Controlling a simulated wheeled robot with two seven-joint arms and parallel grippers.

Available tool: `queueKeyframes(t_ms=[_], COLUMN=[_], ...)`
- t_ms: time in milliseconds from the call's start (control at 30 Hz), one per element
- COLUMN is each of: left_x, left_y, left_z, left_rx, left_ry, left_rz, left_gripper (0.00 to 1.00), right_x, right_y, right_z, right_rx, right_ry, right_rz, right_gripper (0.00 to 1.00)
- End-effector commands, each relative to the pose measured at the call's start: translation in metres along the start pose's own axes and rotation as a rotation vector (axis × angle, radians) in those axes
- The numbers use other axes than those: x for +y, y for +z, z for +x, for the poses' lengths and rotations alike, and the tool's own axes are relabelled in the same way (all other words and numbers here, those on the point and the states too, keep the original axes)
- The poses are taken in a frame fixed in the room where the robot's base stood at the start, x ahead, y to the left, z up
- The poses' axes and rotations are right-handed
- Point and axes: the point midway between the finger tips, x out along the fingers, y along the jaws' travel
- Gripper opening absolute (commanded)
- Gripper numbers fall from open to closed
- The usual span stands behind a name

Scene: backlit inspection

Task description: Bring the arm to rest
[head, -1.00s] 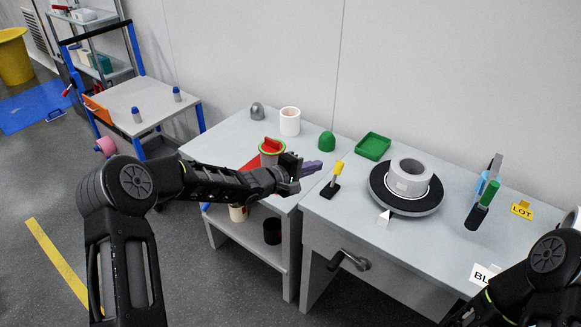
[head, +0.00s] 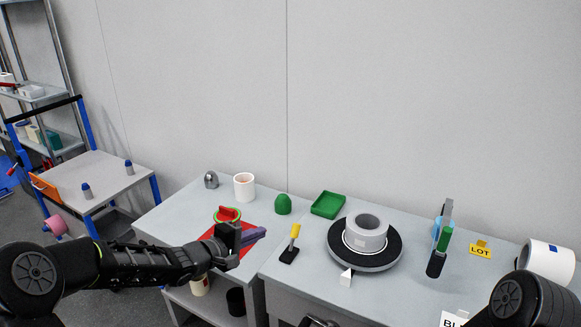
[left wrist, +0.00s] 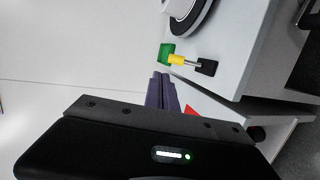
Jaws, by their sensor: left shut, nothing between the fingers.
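My left gripper (head: 262,233) reaches in from the left over the front of the left table in the head view. Its two purple fingers lie together, shut, with nothing between them. They also show side by side in the left wrist view (left wrist: 160,92). The fingertips point toward a yellow-handled tool on a black foot (head: 291,245), with a gap between them. A red mat (head: 243,228) lies partly hidden behind the gripper. Of my right arm only a dark link shows at the lower right corner; its gripper is out of view.
A red and green round piece (head: 228,214), a white cup (head: 244,186) and a green dome (head: 283,204) stand behind the gripper. Rightward are a green tray (head: 328,205), a turntable (head: 386,257) bearing a grey ring (head: 366,229), and a green-handled tool (head: 440,250). A cart (head: 107,172) stands left.

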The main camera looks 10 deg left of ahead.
Motion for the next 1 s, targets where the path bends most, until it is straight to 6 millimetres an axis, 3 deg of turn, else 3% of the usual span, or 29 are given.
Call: queueKeyframes(t_ms=[267, 367, 433, 600, 667, 800, 900, 1000], left_x=[-0.009, -0.040, -0.079, -0.198, -0.236, -0.314, -0.354, -0.380], left_y=[-0.004, -0.002, 0.009, 0.076, 0.105, 0.177, 0.222, 0.255], left_z=[-0.001, -0.005, -0.008, -0.029, -0.044, -0.091, -0.131, -0.165], left_rx=[0.031, 0.057, 0.053, -0.075, -0.145, -0.331, -0.451, -0.528], left_ry=[-0.023, -0.086, -0.163, -0.405, -0.484, -0.657, -0.761, -0.847], left_rz=[0.263, 0.385, 0.462, 0.613, 0.646, 0.677, 0.661, 0.612], left_gripper=[0.00, 0.00, 0.00, 0.00, 0.00, 0.00, 0.00, 0.00], right_x=[0.000, 0.000, 0.000, 0.000, 0.000, 0.000, 0.000, 0.000], right_y=[0.000, 0.000, 0.000, 0.000, 0.000, 0.000, 0.000, 0.000], right_z=[0.000, 0.000, 0.000, 0.000, 0.000, 0.000, 0.000, 0.000], right_rx=[0.000, 0.000, 0.000, 0.000, 0.000, 0.000, 0.000, 0.000], right_ry=[0.000, 0.000, 0.000, 0.000, 0.000, 0.000, 0.000, 0.000], right_rz=[0.000, 0.000, 0.000, 0.000, 0.000, 0.000, 0.000, 0.000], right_gripper=[0.51, 0.51, 0.51, 0.51, 0.51, 0.51, 0.51, 0.51])
